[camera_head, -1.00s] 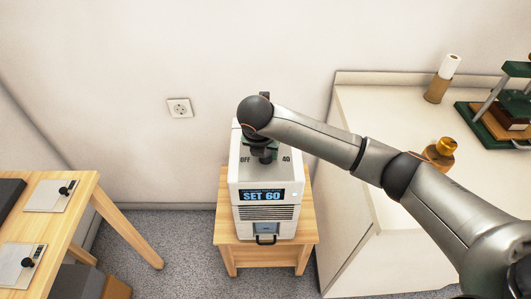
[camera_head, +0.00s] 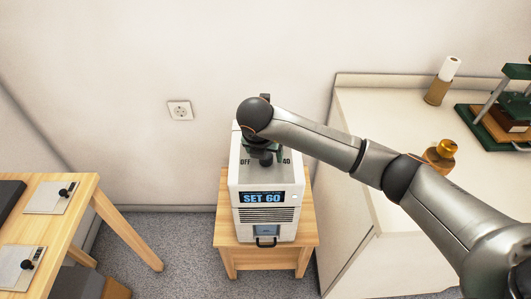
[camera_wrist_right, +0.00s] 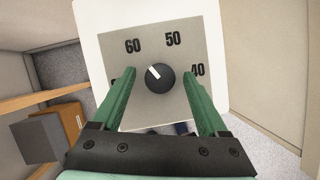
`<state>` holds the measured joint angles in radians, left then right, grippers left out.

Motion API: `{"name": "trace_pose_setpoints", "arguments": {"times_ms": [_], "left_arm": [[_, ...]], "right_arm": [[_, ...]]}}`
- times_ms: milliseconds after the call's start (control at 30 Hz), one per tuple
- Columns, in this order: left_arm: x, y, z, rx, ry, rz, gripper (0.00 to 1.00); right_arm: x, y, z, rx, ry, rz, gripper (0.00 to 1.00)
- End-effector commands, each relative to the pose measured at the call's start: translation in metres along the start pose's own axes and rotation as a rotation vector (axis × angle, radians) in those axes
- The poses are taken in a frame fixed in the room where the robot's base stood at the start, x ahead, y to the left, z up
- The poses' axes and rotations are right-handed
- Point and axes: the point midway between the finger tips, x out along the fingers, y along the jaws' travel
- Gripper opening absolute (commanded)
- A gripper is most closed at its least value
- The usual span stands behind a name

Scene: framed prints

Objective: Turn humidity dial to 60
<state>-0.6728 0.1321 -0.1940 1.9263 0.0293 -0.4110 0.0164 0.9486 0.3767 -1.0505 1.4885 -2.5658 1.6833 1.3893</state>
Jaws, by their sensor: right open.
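The white humidifier box (camera_head: 266,216) stands on a small wooden stool, its blue display reading SET 60. Its round black dial (camera_wrist_right: 160,77) sits on a grey plate marked 60, 50 and 40. The dial's white pointer aims up and left, roughly toward the 60. In the head view, my right gripper (camera_head: 263,148) is over the top of the box, partly covering the plate. In the wrist view, its green fingers (camera_wrist_right: 158,80) are open, one on each side of the dial, with gaps between. My left gripper is out of view.
A white counter (camera_head: 385,115) on the right holds a brass-topped object (camera_head: 440,153), a paper roll and a green press. A wooden table (camera_head: 75,190) with framed plates stands at left. A wall socket (camera_head: 180,110) is behind. Open carpet lies between table and stool.

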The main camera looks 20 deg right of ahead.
Motion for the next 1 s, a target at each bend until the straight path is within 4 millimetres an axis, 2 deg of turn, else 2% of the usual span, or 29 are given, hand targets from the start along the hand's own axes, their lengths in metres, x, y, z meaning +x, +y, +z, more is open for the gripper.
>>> {"name": "trace_pose_setpoints", "arguments": {"times_ms": [167, 500, 700, 1000], "left_arm": [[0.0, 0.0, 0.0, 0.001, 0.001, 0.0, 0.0], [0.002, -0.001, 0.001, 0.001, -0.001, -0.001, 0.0], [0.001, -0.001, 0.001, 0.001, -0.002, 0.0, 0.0], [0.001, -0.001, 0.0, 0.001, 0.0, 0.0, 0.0]], "right_arm": [[-0.013, 0.001, 0.0, -0.001, -0.001, 0.002, 0.77], [-0.084, 0.001, 0.001, -0.001, -0.003, 0.005, 0.77], [-0.116, 0.001, 0.001, -0.001, -0.003, 0.003, 0.77], [-0.126, 0.0, 0.0, 0.0, 0.0, 0.0, 0.77]]}}
